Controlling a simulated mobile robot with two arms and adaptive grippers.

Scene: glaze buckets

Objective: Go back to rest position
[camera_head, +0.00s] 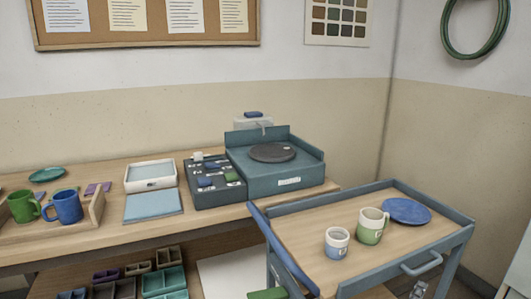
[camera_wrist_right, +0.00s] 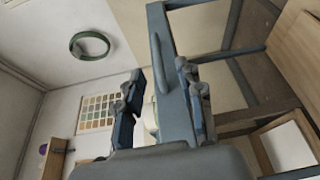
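My right gripper (camera_wrist_right: 160,85) shows in the right wrist view with its two dark fingers apart. Nothing is held between them; blue-grey framework, seemingly the cart's, shows beyond the gap. A pale rounded thing (camera_wrist_right: 150,117), partly hidden behind the fingers, may be a cup.
The blue-grey cart (camera_head: 458,214) carries a small cup (camera_head: 337,243), a pale green mug (camera_head: 371,227) and a blue plate (camera_head: 407,211). The bench holds a turntable (camera_head: 272,152), a white tray (camera_head: 151,176), a green mug (camera_head: 23,206) and a blue mug (camera_head: 66,207).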

